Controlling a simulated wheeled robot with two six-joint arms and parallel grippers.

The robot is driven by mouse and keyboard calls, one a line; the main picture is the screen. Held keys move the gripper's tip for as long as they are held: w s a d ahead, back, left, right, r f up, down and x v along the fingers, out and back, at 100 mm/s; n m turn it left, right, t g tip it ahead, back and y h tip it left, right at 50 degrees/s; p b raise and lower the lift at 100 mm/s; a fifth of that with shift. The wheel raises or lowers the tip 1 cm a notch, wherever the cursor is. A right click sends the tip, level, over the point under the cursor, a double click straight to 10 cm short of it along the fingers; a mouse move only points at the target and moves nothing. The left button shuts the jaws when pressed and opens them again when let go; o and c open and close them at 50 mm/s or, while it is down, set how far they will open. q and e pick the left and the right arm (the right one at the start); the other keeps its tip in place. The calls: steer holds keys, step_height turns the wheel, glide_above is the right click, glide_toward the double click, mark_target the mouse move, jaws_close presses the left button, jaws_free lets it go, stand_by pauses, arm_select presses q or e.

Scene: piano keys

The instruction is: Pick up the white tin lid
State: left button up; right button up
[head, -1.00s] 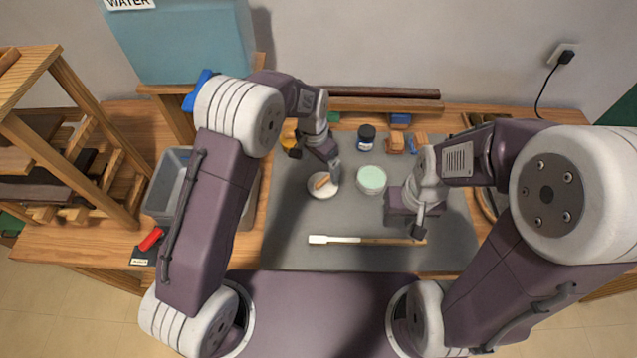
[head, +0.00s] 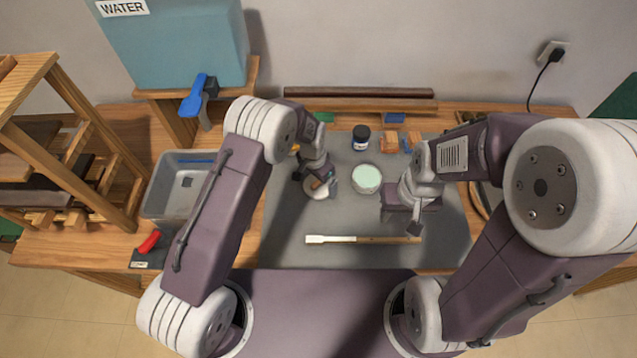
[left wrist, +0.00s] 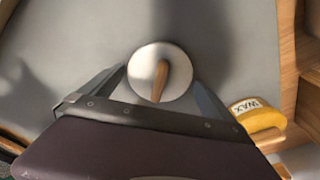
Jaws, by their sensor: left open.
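The white tin lid is a round white disc with a wooden bar across its top; it lies on the grey mat in the head view (head: 312,183) and the left wrist view (left wrist: 146,75). My left gripper (head: 328,187) is over the lid and partly hides it. In the left wrist view my left gripper (left wrist: 161,82) is open, with one finger on each side of the lid; contact cannot be told. An open round tin with pale green contents (head: 367,177) stands right of the lid. My right gripper (head: 415,228) is near the handle of a white-bladed tool; its jaws are too small to read.
The white-bladed tool (head: 345,239) lies across the front of the mat (head: 300,256). A yellow WAX container (left wrist: 257,115) is beside the left gripper. A grey bin (head: 165,205) stands at left.

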arm_select(q)
steer(key=c, duration=1.1)
steer(key=shift+r, duration=0.15)
